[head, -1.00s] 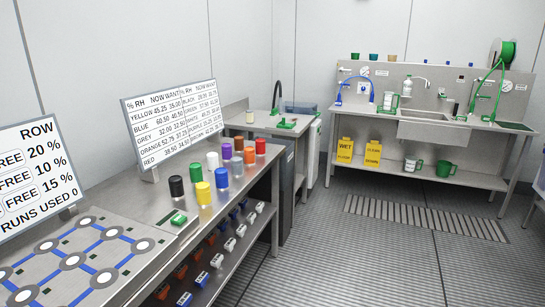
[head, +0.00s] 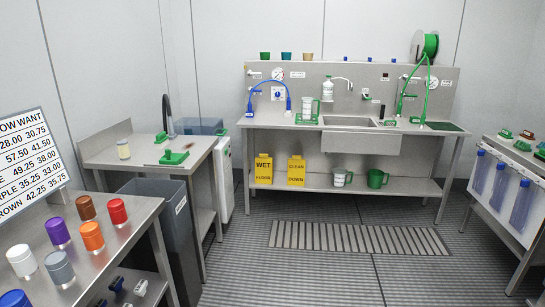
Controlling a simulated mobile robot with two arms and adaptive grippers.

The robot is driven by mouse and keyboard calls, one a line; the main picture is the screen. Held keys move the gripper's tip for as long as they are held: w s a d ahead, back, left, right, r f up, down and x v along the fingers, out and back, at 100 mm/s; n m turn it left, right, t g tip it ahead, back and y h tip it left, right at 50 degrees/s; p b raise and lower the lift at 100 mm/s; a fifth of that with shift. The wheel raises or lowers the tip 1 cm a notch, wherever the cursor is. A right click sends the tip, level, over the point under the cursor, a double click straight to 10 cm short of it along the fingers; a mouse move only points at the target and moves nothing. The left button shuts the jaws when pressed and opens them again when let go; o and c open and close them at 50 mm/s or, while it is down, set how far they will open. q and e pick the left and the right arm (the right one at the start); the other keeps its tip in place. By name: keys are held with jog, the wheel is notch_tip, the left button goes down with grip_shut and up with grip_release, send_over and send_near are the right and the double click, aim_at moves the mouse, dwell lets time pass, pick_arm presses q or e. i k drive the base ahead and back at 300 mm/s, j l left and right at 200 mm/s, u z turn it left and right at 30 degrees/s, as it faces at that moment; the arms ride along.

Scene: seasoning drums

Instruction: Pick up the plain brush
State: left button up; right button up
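I cannot make out a plain brush for certain. Several small dark-topped green and reddish items, possibly brushes, lie on the bench at the right edge; one green item (head: 522,146) and one reddish item (head: 527,134) show there. A green block-like item (head: 174,157) lies on the small steel side table, with a thin dark piece near it; it is too small to identify. Neither of my grippers is in view.
A steel sink bench (head: 230,122) stands at the back with hoses and jugs. Coloured-cap jars, such as a red one (head: 118,211), stand on the left bench. Yellow floor signs (head: 264,170) stand on the lower shelf. The middle floor is clear around a drain grate (head: 360,238).

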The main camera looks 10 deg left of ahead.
aim_at(162, 141)
jog(key=i+u, duration=0.15)
jog(key=i, duration=0.45)
jog(key=i+l+u, duration=0.15)
jog(key=i, duration=0.4)
jog(key=i+l+u, duration=0.15)
jog(key=i, duration=0.45)
